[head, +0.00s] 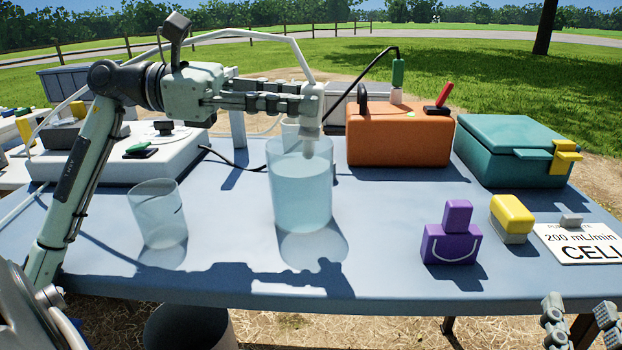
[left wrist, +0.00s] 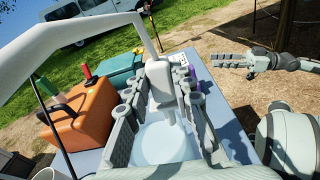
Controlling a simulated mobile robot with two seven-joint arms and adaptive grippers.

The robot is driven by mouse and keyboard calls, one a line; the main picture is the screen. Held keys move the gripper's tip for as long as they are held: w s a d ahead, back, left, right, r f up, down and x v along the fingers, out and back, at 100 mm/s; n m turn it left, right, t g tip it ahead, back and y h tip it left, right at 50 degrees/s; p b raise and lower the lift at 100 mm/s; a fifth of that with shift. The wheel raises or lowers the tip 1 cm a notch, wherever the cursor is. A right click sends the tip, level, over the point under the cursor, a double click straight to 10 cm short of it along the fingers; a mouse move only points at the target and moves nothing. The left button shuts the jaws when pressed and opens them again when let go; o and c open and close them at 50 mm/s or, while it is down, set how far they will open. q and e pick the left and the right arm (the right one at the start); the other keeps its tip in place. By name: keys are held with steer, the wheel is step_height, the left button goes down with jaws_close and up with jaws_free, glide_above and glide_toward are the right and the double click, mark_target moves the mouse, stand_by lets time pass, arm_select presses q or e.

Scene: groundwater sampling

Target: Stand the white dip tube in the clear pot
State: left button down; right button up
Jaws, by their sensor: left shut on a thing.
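The white dip tube (head: 312,104) is held upright by my left gripper (head: 308,98), whose fingers are shut on its thick upper part. A white hose arches from its top to the left. Its narrow lower tip is at the rim of a large clear pot (head: 300,200) with pale blue water; I cannot tell how far inside it is. In the left wrist view the tube (left wrist: 160,82) sits between both fingers (left wrist: 157,95) over the pot (left wrist: 160,145). My right gripper (head: 580,325) is empty, fingers apart, low at the right; it also shows in the left wrist view (left wrist: 222,60).
A smaller empty clear beaker (head: 160,222) stands left of the pot. An orange box (head: 400,136) and a teal case (head: 510,150) stand behind. A purple block (head: 450,245), a yellow block (head: 511,216) and a sign (head: 585,243) are at the right. The front table is clear.

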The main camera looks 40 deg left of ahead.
arm_select(q)
steer(key=f, duration=0.2)
steer(key=f+h, duration=0.1)
steer(key=shift+w+a+n, duration=0.35)
steer(key=shift+n, duration=0.05)
steer(key=c, duration=1.2)
jaws_free()
steer(key=shift+s, duration=0.1)
steer(key=shift+m+y, duration=0.5)
steer(key=shift+m, duration=0.1)
steer(key=s+a+r, duration=0.1)
steer(key=s, duration=0.1)
steer(key=s+a+r, duration=0.1)
steer(key=s+r, duration=0.1)
steer(key=s+a+r, duration=0.1)
steer(key=s+r, duration=0.1)
steer(key=shift+s+a, duration=0.1)
steer(key=shift+s, duration=0.3)
